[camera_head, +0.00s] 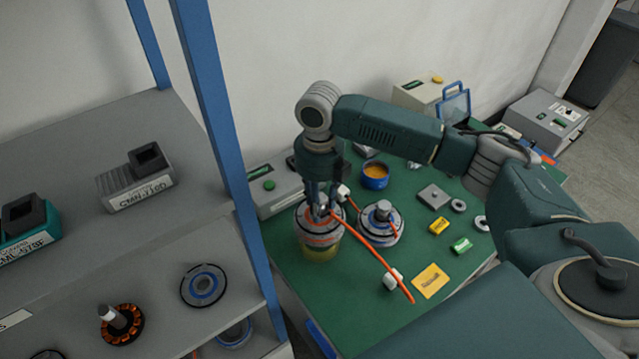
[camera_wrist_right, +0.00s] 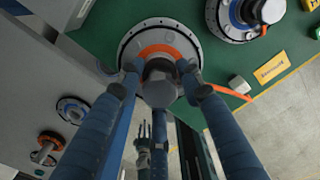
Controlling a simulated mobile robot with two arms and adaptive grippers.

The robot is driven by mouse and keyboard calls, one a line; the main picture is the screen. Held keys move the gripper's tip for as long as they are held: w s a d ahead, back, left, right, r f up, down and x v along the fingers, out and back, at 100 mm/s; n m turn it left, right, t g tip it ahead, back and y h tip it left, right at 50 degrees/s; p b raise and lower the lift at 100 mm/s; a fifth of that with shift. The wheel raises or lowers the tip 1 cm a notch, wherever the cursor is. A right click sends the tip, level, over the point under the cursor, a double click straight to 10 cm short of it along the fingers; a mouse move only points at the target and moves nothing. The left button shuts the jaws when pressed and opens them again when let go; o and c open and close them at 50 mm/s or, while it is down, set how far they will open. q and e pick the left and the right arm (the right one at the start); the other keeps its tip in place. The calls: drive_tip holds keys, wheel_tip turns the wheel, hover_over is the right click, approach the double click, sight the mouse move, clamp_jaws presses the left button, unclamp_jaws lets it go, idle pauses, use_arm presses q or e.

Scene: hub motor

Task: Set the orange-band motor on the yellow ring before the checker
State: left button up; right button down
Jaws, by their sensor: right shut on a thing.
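The orange-band motor (camera_head: 318,232) is a round grey hub motor on the green table, at the left in the head view. My right gripper (camera_head: 320,208) points down and is shut on its central shaft. The wrist view shows the fingers around the shaft and the orange band (camera_wrist_right: 160,48) behind them. The yellow ring (camera_head: 320,254) shows just below the motor, mostly hidden; I cannot tell whether they touch. The checker, apparently the grey box with a green button (camera_head: 272,190), stands behind. My left gripper (camera_wrist_right: 143,135) seems to show small in the wrist view.
A second motor (camera_head: 381,224) sits close at right. An orange cable (camera_head: 372,255) runs across the table past a white connector (camera_head: 392,279). A blue cup (camera_head: 375,175) stands behind. A blue post (camera_head: 222,130) and grey shelf (camera_head: 190,240) border the left.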

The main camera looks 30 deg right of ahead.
drive_tip(key=shift+f+p, duration=0.5)
drive_tip(key=shift+f, duration=1.75)
use_arm(q)
drive_tip(key=shift+s+r, duration=0.45)
drive_tip(key=shift+r, duration=0.1)
use_arm(e)
drive_tip(key=shift+w+f, duration=0.1)
drive_tip(key=shift+f, duration=0.15)
drive_tip(key=c, duration=1.2)
unclamp_jaws()
drive_tip(key=shift+s+f, duration=0.2)
drive_tip(key=shift+o, duration=0.2)
wheel_tip(320, 180, up, 11)
drive_tip(key=b, duration=0.3)
drive_tip(key=shift+f, duration=0.1)
use_arm(q)
drive_tip(key=shift+f, duration=1.65)
use_arm(e)
drive_tip(key=shift+r, duration=0.75)
